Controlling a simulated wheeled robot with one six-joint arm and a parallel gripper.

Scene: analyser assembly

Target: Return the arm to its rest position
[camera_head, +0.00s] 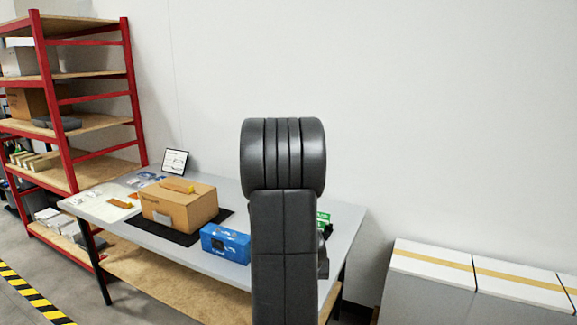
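My arm stands upright in the middle of the head view, in front of the table (215,264). A dark link rises from the bottom edge to a thick ribbed joint at the top. My gripper is not in view, so I cannot see its fingers or anything in them. The arm hides part of the table's right side and whatever lies directly behind it.
Red shelving (72,150) is at left; white-topped boxes (432,262) are at right. The wall area above is clear.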

